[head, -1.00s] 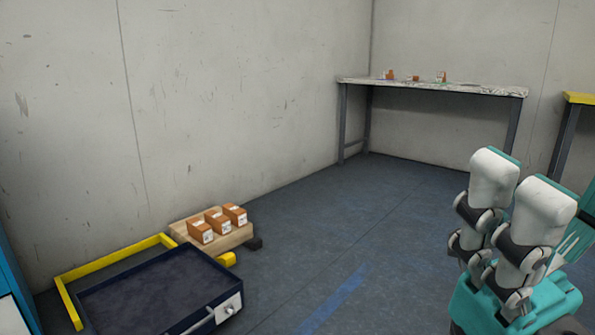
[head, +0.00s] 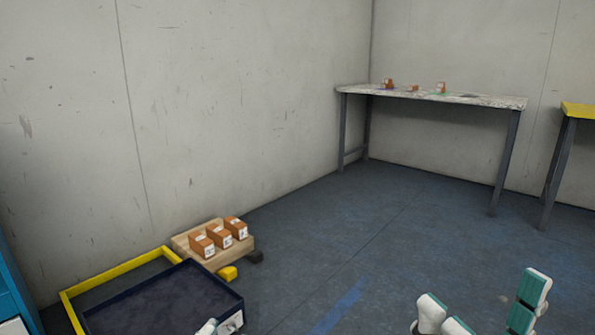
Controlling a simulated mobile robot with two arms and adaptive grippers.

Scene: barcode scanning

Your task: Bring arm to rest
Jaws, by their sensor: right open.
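My right gripper (head: 484,302) shows at the bottom right edge, its white and teal fingers spread apart with nothing between them. Its palm and the rest of the arm are cut off below the picture. It is over bare floor, apart from the tables and the boxes.
A dark blue tray (head: 150,303) with a yellow frame (head: 112,271) is at the lower left. Several orange-brown boxes (head: 219,237) sit on a wooden rack beside it. A table (head: 480,100) with small items stands at the back, a yellow-topped one (head: 580,110) right of it. The middle floor is clear.

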